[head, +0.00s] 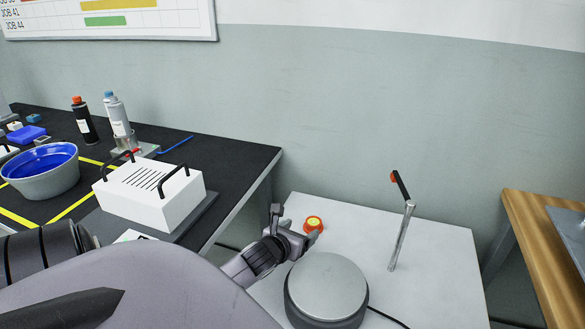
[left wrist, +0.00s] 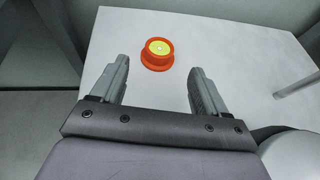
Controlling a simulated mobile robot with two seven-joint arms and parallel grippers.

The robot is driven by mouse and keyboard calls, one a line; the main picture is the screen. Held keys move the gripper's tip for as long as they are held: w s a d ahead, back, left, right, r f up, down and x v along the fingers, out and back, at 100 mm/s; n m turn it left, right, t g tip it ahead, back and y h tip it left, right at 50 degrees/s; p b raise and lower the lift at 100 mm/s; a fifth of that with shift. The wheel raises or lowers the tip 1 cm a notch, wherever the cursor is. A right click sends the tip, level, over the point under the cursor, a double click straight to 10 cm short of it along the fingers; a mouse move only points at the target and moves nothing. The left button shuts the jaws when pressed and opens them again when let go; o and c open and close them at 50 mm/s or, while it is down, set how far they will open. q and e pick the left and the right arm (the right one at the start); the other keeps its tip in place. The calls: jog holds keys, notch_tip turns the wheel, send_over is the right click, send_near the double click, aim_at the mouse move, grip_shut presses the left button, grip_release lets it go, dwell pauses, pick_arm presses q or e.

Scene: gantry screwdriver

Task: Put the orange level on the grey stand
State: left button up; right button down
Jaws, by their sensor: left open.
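The orange level (head: 314,222) is a small round piece with a flanged base and a yellow-green top. It sits upright on the white table. In the left wrist view the level (left wrist: 157,54) shows just ahead of the fingertips, roughly centred between them. My left gripper (head: 296,225) is open and empty, close beside the level. Its fingers also show in the left wrist view (left wrist: 160,68). A round, flat-topped grey stand (head: 327,286) is on the white table, nearer than the level and just right of my left forearm. My right gripper is not in view.
A slanted metal post (head: 402,236) with an orange-tipped black handle rises from the white table (head: 440,245). A black cable (head: 388,317) runs beside the stand. The black bench (head: 235,160) at left carries a white box (head: 150,200). A wooden bench (head: 535,240) stands right.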

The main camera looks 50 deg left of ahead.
pick_arm(q)
jog(key=shift+p+v, duration=0.3)
jog(key=shift+v, duration=1.55)
